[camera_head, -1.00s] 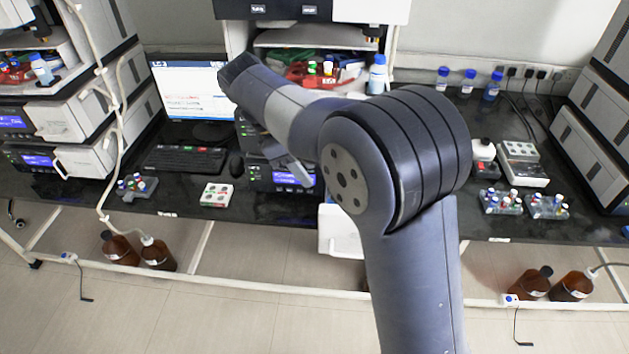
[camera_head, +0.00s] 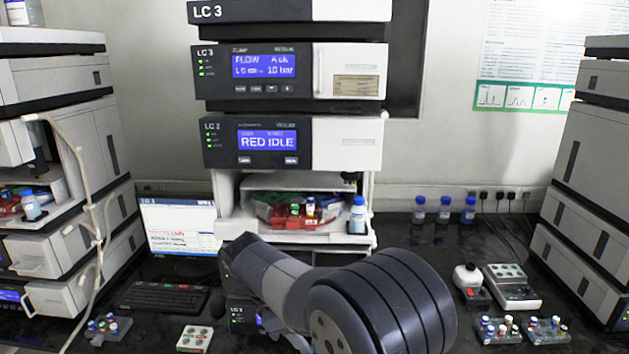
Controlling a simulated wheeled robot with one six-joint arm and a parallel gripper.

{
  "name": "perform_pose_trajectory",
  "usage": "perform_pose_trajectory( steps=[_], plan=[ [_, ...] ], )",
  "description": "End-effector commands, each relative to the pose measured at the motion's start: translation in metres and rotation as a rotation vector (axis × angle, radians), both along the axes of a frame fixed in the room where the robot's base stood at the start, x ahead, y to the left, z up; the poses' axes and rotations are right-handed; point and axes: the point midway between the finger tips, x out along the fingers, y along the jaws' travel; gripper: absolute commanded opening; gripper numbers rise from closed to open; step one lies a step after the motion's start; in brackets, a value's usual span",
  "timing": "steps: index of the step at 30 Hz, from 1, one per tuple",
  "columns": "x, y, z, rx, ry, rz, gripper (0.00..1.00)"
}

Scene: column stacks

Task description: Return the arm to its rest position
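My arm is folded in the lower middle of the head view, in front of the centre instrument stack (camera_head: 290,75). Its large dark ribbed joint is at the bottom, and a lighter link reaches up and left from it. My gripper is not visible; the lower part of the arm is cut off by the bottom edge. I cannot tell whether it holds anything. The arm hides part of the lowest module of the stack. The stack's displays read "FLOW" and "RED IDLE".
Further stacks stand at left (camera_head: 55,75) and right (camera_head: 590,150). On the black bench are a monitor (camera_head: 178,228), a keyboard (camera_head: 163,298), a small white box (camera_head: 194,339), vial racks (camera_head: 500,331) and blue-capped bottles (camera_head: 443,210). A bottle (camera_head: 357,215) stands on the stack's open shelf.

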Motion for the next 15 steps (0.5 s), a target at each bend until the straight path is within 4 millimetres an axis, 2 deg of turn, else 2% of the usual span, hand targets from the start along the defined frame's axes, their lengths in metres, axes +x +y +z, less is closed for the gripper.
perform_pose_trajectory(
  steps=[3, 8, 15],
  plan=[
    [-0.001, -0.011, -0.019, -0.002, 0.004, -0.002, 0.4],
    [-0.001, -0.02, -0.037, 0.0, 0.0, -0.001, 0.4],
    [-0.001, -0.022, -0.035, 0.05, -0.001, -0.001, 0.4]
  ],
)
